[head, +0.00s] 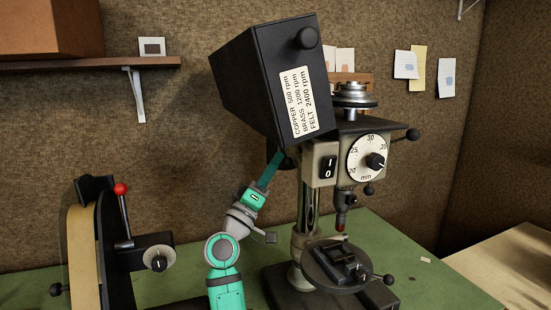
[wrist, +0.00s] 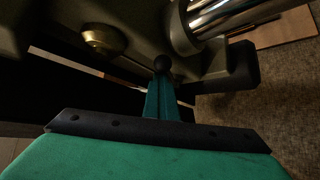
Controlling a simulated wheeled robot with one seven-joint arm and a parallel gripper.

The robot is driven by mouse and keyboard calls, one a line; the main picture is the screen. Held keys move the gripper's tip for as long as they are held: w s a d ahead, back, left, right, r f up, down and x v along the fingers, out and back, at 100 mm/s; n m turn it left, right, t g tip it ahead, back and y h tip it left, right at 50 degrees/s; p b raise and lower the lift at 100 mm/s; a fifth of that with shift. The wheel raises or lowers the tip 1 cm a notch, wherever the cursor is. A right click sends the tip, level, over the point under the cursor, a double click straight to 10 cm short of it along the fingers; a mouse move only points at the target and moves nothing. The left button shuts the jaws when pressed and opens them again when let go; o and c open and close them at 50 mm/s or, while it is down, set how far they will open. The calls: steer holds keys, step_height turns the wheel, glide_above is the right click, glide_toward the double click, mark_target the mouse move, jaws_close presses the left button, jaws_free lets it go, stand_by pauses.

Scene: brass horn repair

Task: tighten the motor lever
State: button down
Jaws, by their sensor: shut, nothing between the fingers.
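The drill press head (head: 322,165) stands on a chrome column on the green bench. A lever with a black ball knob (wrist: 162,63), which looks like the motor lever, shows in the wrist view under the dark housing. I cannot pick it out in the head view. My gripper (head: 270,166) reaches up at the left side of the drill head, below the tilted black belt cover (head: 250,75). In the wrist view my gripper (wrist: 166,85) is shut and empty, its teal fingertips right by the ball knob. I cannot tell whether they touch it.
A brass-coloured round fitting (wrist: 103,40) and the chrome column (wrist: 225,10) are close by in the wrist view. A round drill table (head: 318,268) with a small vise is below right. A belt machine with a red-knobbed lever (head: 121,190) stands left of my arm.

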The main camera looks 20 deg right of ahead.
steer(key=shift+w+d+f+g, duration=0.2)
steer(key=shift+d+f+g, duration=0.1)
steer(key=shift+f, duration=0.25)
steer(key=shift+a, duration=0.25)
